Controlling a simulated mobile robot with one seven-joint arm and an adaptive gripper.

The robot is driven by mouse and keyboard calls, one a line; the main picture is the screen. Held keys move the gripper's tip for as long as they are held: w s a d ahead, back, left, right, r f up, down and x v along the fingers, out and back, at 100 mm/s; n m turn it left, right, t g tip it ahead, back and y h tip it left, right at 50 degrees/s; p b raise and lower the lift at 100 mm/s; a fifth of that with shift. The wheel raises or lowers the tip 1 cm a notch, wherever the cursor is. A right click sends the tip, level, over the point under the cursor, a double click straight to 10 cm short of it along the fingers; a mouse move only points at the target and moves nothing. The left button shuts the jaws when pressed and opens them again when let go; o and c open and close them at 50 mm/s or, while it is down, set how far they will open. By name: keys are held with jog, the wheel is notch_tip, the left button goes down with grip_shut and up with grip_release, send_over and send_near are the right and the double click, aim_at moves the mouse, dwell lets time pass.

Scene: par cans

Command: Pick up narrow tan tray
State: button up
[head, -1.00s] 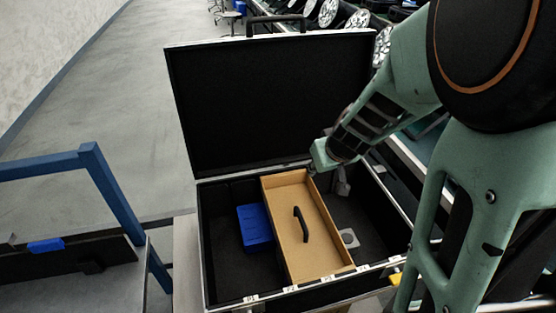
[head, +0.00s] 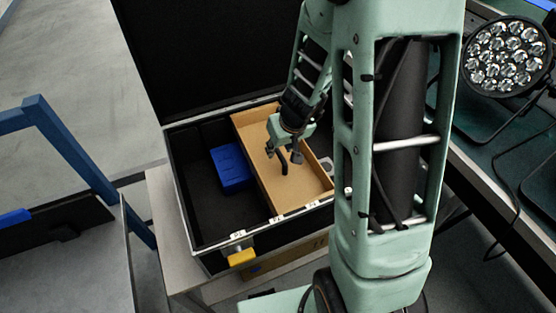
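The narrow tan tray (head: 258,147) lies inside an open black flight case (head: 205,215), lengthwise across it from back to front. A dark handle (head: 284,168) stands up from the middle of the tray floor. My gripper (head: 290,160) points down over the tray, right at the upper end of the handle. It looks apart-fingered, but its fingers are small and dark against the handle, so I cannot tell whether they are open or shut, or touching it. My arm covers the tray's back right part.
A blue box (head: 231,167) sits in the case just left of the tray. The case lid (head: 200,60) stands open behind. A blue frame (head: 70,150) is at left. A par can (head: 507,55) stands on a dark bench at right.

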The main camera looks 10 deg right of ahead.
aim_at(279, 151)
jog(key=b+x, duration=0.1)
jog(key=x, duration=0.3)
jog(key=shift+w+d+f, duration=0.1)
jog(key=shift+c, duration=0.4)
grip_shut()
